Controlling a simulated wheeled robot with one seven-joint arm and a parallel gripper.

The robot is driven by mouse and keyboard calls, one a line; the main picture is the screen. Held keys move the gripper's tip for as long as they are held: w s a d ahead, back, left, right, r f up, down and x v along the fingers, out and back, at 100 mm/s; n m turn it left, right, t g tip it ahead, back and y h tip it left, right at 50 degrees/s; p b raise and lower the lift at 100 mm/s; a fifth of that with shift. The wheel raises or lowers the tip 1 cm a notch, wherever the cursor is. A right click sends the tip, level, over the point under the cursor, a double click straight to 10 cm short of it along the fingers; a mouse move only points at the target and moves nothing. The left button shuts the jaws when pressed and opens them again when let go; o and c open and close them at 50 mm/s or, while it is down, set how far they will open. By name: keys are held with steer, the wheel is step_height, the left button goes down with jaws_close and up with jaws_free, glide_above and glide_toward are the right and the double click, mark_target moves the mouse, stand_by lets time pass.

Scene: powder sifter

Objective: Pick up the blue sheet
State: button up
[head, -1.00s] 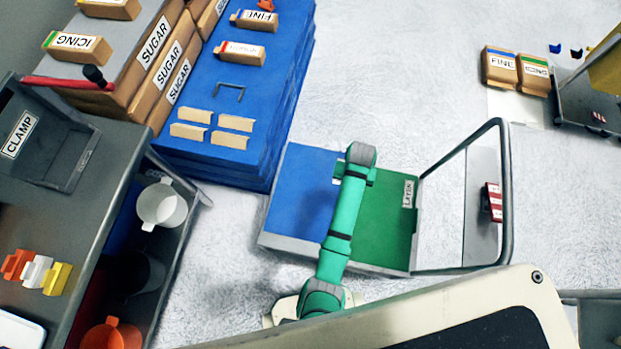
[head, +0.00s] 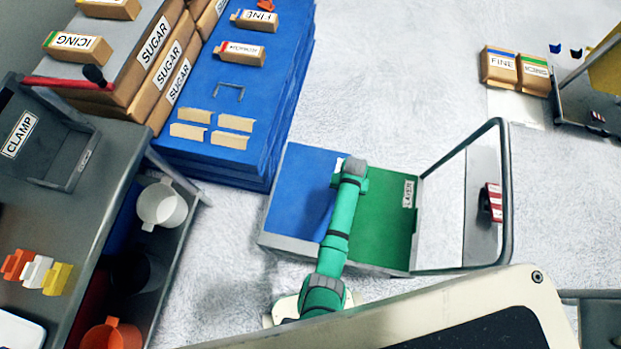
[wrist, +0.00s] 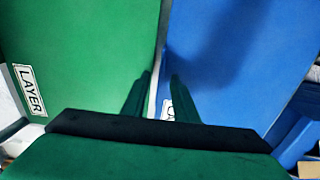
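The blue sheet (head: 300,190) lies flat on the left half of a flat cart in the head view. It fills the right side of the wrist view (wrist: 240,60), and a white label at its near left edge is partly hidden by a finger. The green sheet (head: 385,225), labelled LAYER, lies beside it on the right; it also shows in the wrist view (wrist: 80,50). My gripper (wrist: 161,76) is above the seam between the two sheets, its fingers apart with a pale strip visible between them. I cannot tell its height or whether it touches either sheet.
The cart has a tall handle (head: 508,190) on its right. A blue stack (head: 260,100) with boxes stands behind left. A grey workbench (head: 90,190) with a clamp bin is at left. Open floor (head: 400,80) lies behind the cart.

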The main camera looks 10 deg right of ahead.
jaws_close()
stand_by(1.4)
